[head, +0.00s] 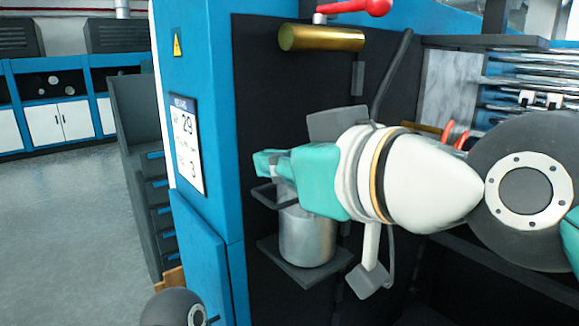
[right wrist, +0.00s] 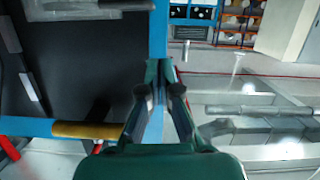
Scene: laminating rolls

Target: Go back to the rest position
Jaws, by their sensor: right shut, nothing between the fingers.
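My right arm comes in from the right, and its teal gripper (head: 262,164) points left in front of the machine's dark panel. Its fingers are together with nothing between them; the right wrist view shows the closed fingertips (right wrist: 162,72) too. In the head view the gripper is above a silver metal cylinder (head: 306,240) on a small black shelf (head: 300,272), and overlaps its top in the picture. I cannot tell whether they touch. My left gripper is not in view.
The blue machine (head: 200,90) carries a sign (head: 186,145). A gold cylinder (head: 322,38) with a red knob (head: 355,6) juts out above my arm. A rack of metal rods (head: 525,75) stands at the right. The grey floor (head: 65,215) at left is clear.

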